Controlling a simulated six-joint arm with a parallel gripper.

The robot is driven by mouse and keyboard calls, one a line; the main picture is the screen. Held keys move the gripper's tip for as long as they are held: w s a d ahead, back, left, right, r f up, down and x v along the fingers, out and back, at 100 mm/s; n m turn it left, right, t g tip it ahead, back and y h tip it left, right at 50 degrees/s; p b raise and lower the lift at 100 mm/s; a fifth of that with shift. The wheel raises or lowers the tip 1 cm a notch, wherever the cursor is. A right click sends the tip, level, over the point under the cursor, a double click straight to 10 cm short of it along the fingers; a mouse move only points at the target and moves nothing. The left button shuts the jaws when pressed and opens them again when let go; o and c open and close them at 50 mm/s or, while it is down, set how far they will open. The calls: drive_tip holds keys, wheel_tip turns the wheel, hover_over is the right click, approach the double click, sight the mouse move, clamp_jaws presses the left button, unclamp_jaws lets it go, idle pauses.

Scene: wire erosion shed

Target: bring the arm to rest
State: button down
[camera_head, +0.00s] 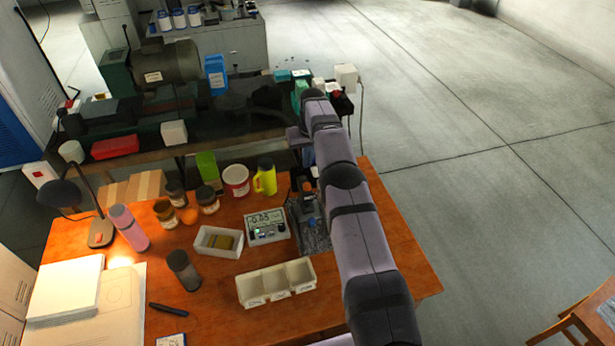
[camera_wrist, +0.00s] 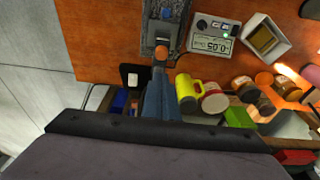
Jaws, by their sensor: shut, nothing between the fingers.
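My gripper (camera_wrist: 160,72) shows in the wrist view as blue-grey fingers drawn together, with nothing between them. Its tip appears close to an orange round piece (camera_wrist: 160,53) on the grey measuring stand (camera_wrist: 157,9); I cannot tell whether they touch. In the head view my arm reaches forward from the lower right over the wooden table and bends down at its far end. The arm hides much of the gripper there. The stand (camera_head: 312,235) sits beside the readout box (camera_head: 266,228), which also shows in the wrist view (camera_wrist: 212,33).
A yellow mug (camera_head: 265,178), a red-and-white tub (camera_head: 235,180) and several jars stand left of my gripper. A white bin (camera_head: 219,242) and a three-part tray (camera_head: 277,282) lie nearer. A dark bench (camera_head: 225,125) stands behind. Open floor (camera_head: 500,190) lies right.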

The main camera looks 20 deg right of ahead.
drive_tip(key=shift+r, duration=0.2)
idle(0.4)
drive_tip(key=s+a+r+g+b, duration=0.1)
drive_tip(key=s+a+r+b, duration=0.1)
drive_tip(key=s, duration=0.6)
drive_tip(key=s+a+r+b, duration=0.2)
drive_tip(key=s+a+b, duration=0.1)
drive_tip(key=s, duration=0.4)
drive_tip(key=s+a+f+b, duration=0.1)
drive_tip(key=s+f, duration=0.1)
drive_tip(key=s, duration=1.2)
drive_tip(key=s+a+f+g+b, duration=0.1)
drive_tip(key=s+f+b, duration=0.1)
drive_tip(key=s, duration=1.1)
drive_tip(key=shift+s+f, duration=0.35)
drive_tip(key=shift+f, duration=0.3)
